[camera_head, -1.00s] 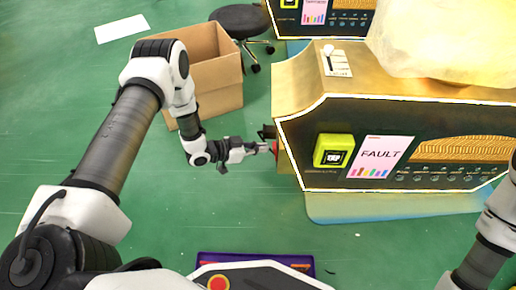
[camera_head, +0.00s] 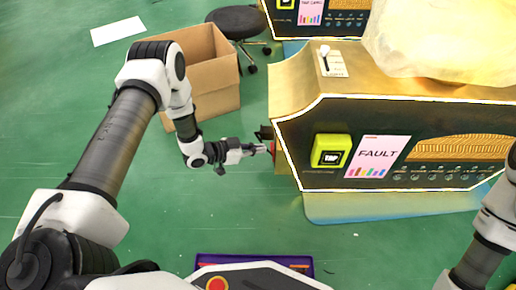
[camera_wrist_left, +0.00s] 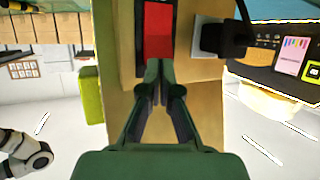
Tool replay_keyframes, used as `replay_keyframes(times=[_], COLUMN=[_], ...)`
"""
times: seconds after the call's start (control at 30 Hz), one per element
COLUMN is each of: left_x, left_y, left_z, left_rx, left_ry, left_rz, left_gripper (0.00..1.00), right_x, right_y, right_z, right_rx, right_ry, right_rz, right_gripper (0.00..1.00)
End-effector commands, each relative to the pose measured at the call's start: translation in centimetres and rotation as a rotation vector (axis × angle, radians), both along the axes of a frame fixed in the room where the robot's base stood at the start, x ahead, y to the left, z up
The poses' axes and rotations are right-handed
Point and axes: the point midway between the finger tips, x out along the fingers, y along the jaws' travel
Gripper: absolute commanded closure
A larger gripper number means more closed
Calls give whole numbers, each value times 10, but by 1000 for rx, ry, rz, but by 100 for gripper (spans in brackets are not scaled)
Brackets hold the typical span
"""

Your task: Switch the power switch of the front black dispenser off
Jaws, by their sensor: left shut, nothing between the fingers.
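The front black dispenser (camera_head: 330,120) stands at the right in the head view, with a glowing front edge, a yellow TAP reader (camera_head: 331,151) and a FAULT label (camera_head: 377,157). Its red power switch (camera_wrist_left: 158,32) is on its left side, in a dark frame, and shows large in the left wrist view. My left gripper (camera_head: 268,148) is shut and empty, pointing right at that side. In the left wrist view its closed fingertips (camera_wrist_left: 156,66) are at the lower edge of the red switch; I cannot tell whether they touch. My right gripper is out of view.
A dark plug with a pale plate (camera_wrist_left: 220,38) sits beside the switch. An open cardboard box (camera_head: 213,85) and a black stool (camera_head: 239,22) stand behind my left arm. A cloudy bag (camera_head: 440,40) lies on the dispenser. A second dispenser (camera_head: 340,18) stands behind.

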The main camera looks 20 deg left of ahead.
Motion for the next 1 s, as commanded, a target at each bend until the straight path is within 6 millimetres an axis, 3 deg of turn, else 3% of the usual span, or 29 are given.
replay_keyframes(times=[1.0], left_x=[11], left_y=[-11], left_z=[-6], left_rx=[1], left_ry=[-1], left_rz=[0], left_gripper=[100], right_x=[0], right_y=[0], right_z=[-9], right_rx=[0], right_ry=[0], right_rz=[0], right_gripper=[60])
